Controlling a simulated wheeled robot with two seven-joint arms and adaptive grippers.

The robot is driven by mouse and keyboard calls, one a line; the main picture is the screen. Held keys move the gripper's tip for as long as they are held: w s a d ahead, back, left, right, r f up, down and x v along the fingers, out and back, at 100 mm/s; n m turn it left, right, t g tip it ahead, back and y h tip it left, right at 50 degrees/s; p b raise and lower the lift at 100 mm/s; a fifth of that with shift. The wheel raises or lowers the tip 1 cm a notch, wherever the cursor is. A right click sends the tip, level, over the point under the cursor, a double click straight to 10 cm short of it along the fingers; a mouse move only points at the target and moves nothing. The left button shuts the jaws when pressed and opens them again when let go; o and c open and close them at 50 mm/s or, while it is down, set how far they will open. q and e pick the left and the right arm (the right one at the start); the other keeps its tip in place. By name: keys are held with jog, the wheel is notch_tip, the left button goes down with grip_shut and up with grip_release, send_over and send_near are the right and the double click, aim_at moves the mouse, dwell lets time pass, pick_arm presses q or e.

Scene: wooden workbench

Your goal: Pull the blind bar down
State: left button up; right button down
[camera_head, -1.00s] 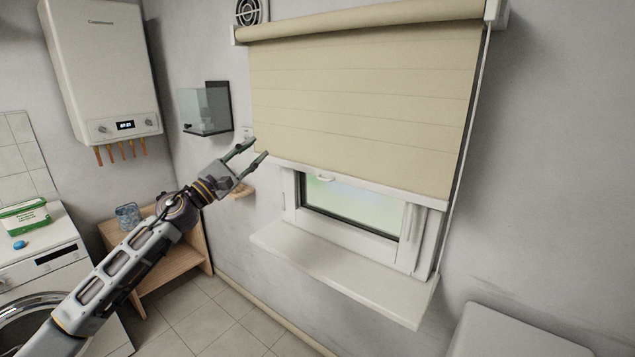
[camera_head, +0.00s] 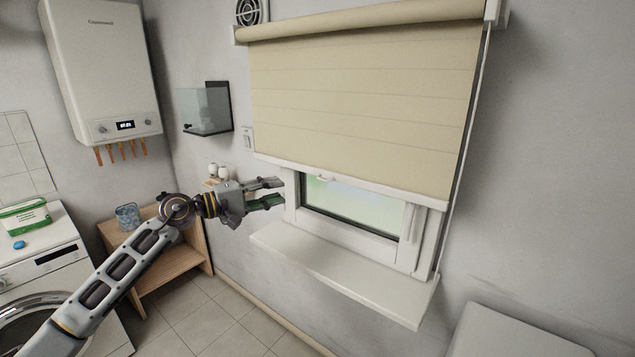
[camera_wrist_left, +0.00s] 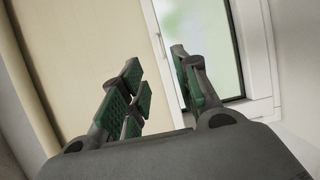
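The beige roller blind (camera_head: 360,110) covers the upper and middle part of the window. Its white blind bar (camera_head: 385,192) runs along the lower edge, with a small pull tab (camera_head: 322,178) near its left part. My left gripper (camera_head: 282,192) is open and empty, just left of the window frame and slightly below the bar's left end. In the left wrist view its green-padded fingers (camera_wrist_left: 155,88) are spread apart, with the blind fabric (camera_wrist_left: 80,60) at left and the glass at right. My right gripper is not in view.
A white window sill (camera_head: 340,272) juts out below the window (camera_head: 350,208). A window handle (camera_head: 409,222) is on the right of the sash. A glass-fronted box (camera_head: 206,108) and a wooden shelf unit (camera_head: 195,250) are at left.

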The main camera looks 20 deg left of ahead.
aim_at(320, 180)
pick_arm(q)
jog(key=shift+w+d, duration=0.1)
